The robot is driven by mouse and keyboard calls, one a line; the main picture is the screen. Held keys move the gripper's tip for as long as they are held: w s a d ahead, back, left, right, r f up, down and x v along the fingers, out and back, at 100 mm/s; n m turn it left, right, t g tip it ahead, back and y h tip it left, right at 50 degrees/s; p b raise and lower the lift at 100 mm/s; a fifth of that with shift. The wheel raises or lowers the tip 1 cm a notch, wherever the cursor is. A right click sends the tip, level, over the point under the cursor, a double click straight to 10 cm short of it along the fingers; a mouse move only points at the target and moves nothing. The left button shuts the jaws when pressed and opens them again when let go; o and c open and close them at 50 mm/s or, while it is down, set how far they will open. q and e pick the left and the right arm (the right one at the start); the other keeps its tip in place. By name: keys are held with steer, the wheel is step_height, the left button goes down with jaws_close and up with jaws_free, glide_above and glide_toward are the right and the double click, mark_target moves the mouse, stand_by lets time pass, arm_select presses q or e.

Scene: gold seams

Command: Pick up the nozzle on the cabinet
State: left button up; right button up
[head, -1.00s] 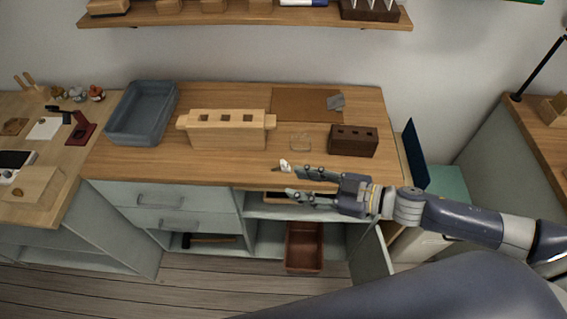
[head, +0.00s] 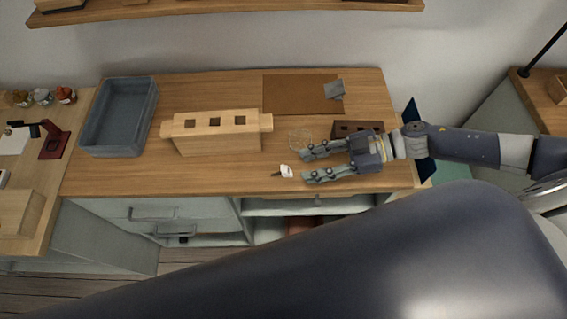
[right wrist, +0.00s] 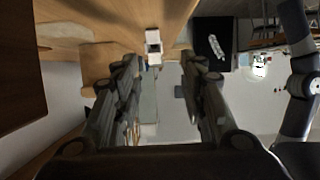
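The nozzle (head: 286,171) is a small white piece with a dark thin tip. It lies on the wooden top of the cabinet (head: 215,181), near the front edge. My right gripper (head: 304,167) is open, just to the right of the nozzle, with its fingers pointing left toward it. The two fingertips are apart, one farther back and one nearer the front. In the right wrist view a small white piece, apparently the nozzle (right wrist: 153,44), shows ahead of the gap between the open fingers (right wrist: 161,62). My left gripper is not in view.
A wooden block with square holes (head: 217,132) stands left of the nozzle. A grey-blue tray (head: 119,117) sits at the left.

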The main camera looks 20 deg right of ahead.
mark_target(286, 169)
steer(key=shift+x, duration=1)
steer(key=shift+a, duration=0.25)
steer(key=shift+w+a+f+p, duration=0.2)
steer(key=shift+w+p, duration=0.05)
steer(key=shift+p, duration=0.1)
steer(key=p+x, duration=0.1)
steer(key=x, duration=0.3)
steer(key=shift+w+d+f, duration=0.1)
steer(key=shift+w, duration=0.05)
steer(key=shift+w+a+f, duration=0.1)
steer(key=shift+a+f, duration=0.05)
steer(key=shift+a, duration=0.05)
steer(key=shift+c, duration=0.3)
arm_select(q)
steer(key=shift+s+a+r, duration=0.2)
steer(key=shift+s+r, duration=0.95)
arm_select(e)
steer(key=c, duration=0.7)
